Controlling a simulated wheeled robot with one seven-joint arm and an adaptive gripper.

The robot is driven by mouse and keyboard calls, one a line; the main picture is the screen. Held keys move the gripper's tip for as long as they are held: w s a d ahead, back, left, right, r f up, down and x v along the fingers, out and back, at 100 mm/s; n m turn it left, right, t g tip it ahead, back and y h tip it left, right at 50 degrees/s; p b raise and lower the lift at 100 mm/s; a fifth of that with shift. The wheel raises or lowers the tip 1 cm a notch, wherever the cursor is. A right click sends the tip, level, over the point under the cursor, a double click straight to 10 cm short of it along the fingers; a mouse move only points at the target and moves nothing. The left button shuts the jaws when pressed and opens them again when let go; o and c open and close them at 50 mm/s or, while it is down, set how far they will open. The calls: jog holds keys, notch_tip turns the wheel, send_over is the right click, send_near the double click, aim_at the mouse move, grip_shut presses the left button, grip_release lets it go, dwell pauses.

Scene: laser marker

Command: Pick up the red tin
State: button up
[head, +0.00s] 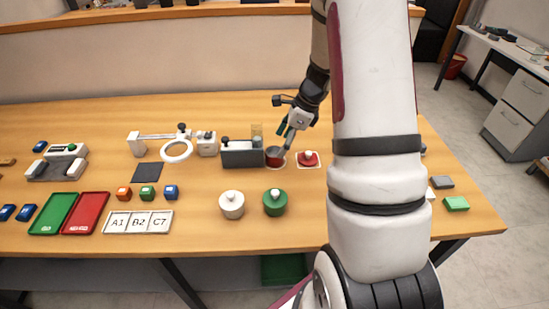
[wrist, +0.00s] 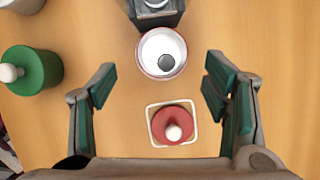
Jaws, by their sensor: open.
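The red tin (head: 275,158) stands open on the wooden table, close to a dark grey block device. In the wrist view the red tin (wrist: 142,63) shows a pale inside with a dark round piece in it. Its red lid (head: 308,160) with a white knob lies apart on a white-outlined square, and the lid also shows in the wrist view (wrist: 160,122). My gripper (wrist: 160,82) is open and empty, its fingers spread to either side of the space between tin and lid. In the head view my gripper (head: 286,141) is over the tin area, partly hidden by my arm.
The dark grey device (head: 242,154) stands directly beside the tin. A green tin (head: 275,204) and a white tin (head: 232,206), both lidded, stand nearer the front. A white ring magnifier (head: 177,152) is further left. Bare table lies around the lid.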

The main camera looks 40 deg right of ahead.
aim_at(276, 151)
jog(key=shift+x, duration=2.65)
jog(key=shift+w, duration=0.15)
jog(key=c, duration=1.4)
jog(key=shift+r, duration=0.2)
